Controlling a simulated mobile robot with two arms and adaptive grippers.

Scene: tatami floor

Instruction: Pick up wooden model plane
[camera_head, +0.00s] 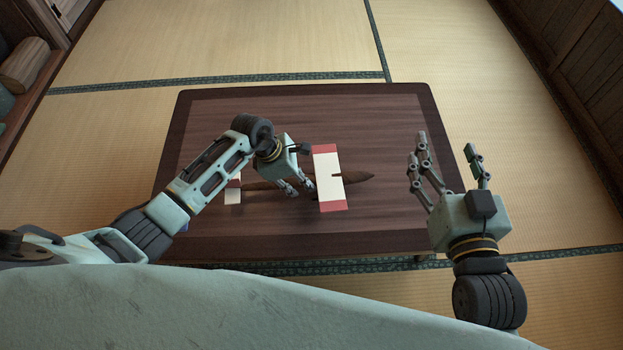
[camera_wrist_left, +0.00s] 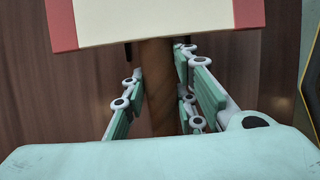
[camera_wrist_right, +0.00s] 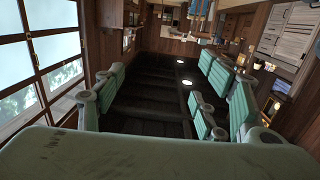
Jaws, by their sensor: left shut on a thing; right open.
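The wooden model plane has a brown body and a cream wing with red ends (camera_head: 328,178), and it is over the low dark table in the head view. Its tail with a pale and red fin shows at the left (camera_head: 233,196). My left gripper (camera_head: 298,190) is shut on the plane's body just behind the wing. In the left wrist view the fingers (camera_wrist_left: 160,95) are on both sides of the brown body (camera_wrist_left: 159,90), with the wing across the top. I cannot tell whether the plane touches the table. My right gripper (camera_head: 450,165) is open and empty, right of the table.
A wooden wall (camera_head: 580,50) stands at the right, and shelving with a wooden log-like object (camera_head: 25,65) at the far left. The right wrist view shows windows (camera_wrist_right: 45,60) and a room.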

